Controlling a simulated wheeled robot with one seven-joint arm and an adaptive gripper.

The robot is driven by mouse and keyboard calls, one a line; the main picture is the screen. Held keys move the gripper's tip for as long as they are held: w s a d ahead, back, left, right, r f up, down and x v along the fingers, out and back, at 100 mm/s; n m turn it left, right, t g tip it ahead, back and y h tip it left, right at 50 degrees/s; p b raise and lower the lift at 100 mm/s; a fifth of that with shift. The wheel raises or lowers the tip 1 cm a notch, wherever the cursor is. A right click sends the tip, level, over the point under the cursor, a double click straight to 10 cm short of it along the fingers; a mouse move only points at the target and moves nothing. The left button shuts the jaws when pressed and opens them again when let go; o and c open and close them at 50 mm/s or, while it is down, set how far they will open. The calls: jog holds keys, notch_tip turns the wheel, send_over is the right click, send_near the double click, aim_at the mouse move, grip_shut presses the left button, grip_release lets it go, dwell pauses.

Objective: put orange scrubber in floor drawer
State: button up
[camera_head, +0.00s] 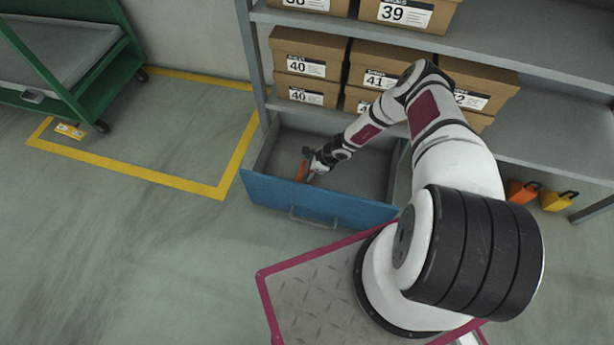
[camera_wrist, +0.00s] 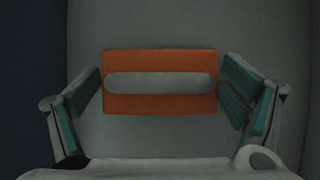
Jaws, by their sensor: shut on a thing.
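The orange scrubber (camera_head: 301,172) is in my gripper (camera_head: 310,167), down between the walls of the open floor drawer. In the wrist view the scrubber (camera_wrist: 160,104) is an orange rectangle with a long pale slot, lying between the two green-padded fingers (camera_wrist: 160,88). My gripper is shut on it. The floor drawer (camera_head: 268,190) has a blue front with a bar handle and a grey inside, and is pulled out below the shelf. I cannot tell whether the scrubber touches the drawer floor.
Cardboard shoe boxes (camera_head: 307,51) stand on the grey shelf above the drawer. An orange item (camera_head: 519,190) and a yellow item (camera_head: 554,201) sit on the floor under the shelf at right. A green cart (camera_head: 114,75) stands at left.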

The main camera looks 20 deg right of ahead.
aim_at(309, 173)
jog(key=shift+f+b, duration=0.8)
jog(key=shift+f, duration=0.65)
jog(key=shift+f, duration=0.1)
jog(key=o, duration=0.9)
jog(key=p+v, duration=0.7)
jog(key=v, duration=0.5)
